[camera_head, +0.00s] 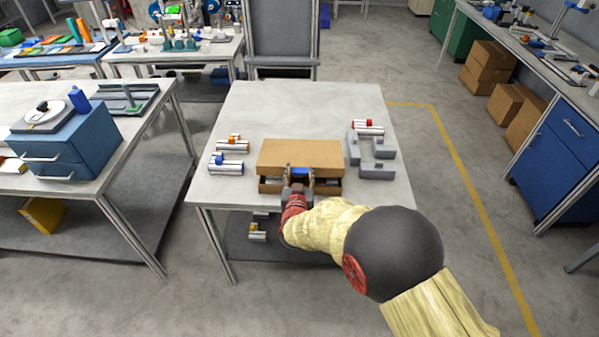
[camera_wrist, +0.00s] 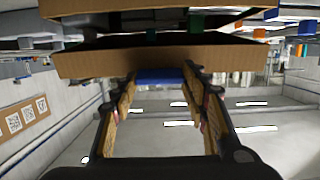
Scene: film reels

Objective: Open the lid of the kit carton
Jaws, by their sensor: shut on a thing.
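The kit carton (camera_head: 330,186) is a low brown cardboard box near the front edge of the grey table. Its flat brown lid (camera_head: 300,154) has its front edge lifted a little, and a dark gap with grey contents shows under it. In the wrist view, which looks upside down, the lid edge (camera_wrist: 90,64) and the carton wall (camera_wrist: 100,17) are separated by a dark gap. My gripper (camera_head: 299,176) is at the middle of the lid's front. Its fingers (camera_wrist: 160,78) are closed on a blue tab (camera_wrist: 158,76) at the lid edge. The fingertips partly hide the tab.
Small silver-and-white pieces with orange (camera_head: 232,145), blue (camera_head: 226,163) and red (camera_head: 368,127) parts lie beside the carton. A grey block fixture (camera_head: 377,169) stands at right. The table (camera_head: 300,105) is clear behind the carton. A similar piece (camera_head: 257,232) lies below, on the lower shelf.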

